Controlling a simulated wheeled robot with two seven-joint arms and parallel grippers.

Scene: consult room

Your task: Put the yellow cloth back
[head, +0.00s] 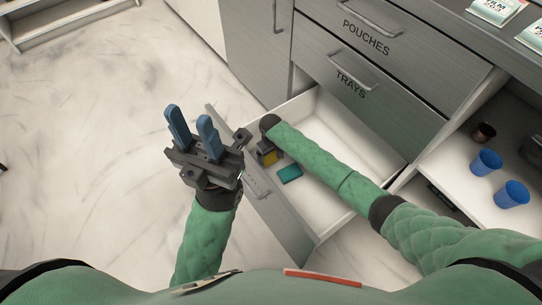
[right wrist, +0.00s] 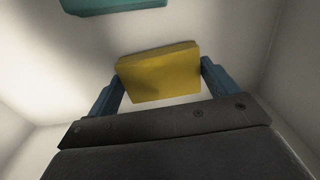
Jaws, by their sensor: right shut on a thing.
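The yellow cloth (right wrist: 158,76) is a flat folded block between the two blue fingers of my right gripper (right wrist: 160,85) in the right wrist view. The fingers are shut on its sides.
A teal cloth (head: 289,174) lies on the drawer floor beside my right gripper; it also shows in the right wrist view (right wrist: 112,4). Closed drawers marked POUCHES and TRAYS (head: 364,105) sit above. Two blue cups (head: 486,162) stand on a shelf to the right. The floor at left is clear.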

